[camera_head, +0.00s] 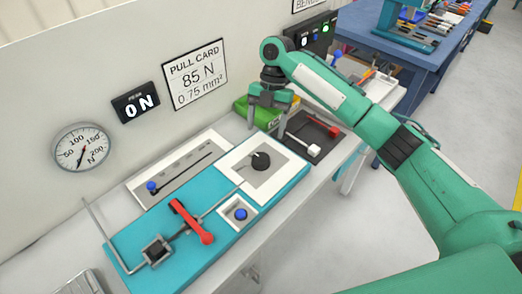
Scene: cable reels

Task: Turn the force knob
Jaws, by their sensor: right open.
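A smaller blue knob (240,214) sits on a small white plate nearer the front. I cannot tell from labels which is the force knob. My right gripper (268,121) points down, open and empty, behind the black knob and apart from it. A dial gauge (82,150) in N and a display (136,103) reading 0 N are on the wall. A pull card (195,74) reads 85 N, 0.75 mm². My left gripper is out of view.
A red-handled lever (191,221) and a clamp block (156,250) stand on the fixture. A dark tray (313,137) with red and white-ended tools lies to the right. A blue table (410,60) stands farther back.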

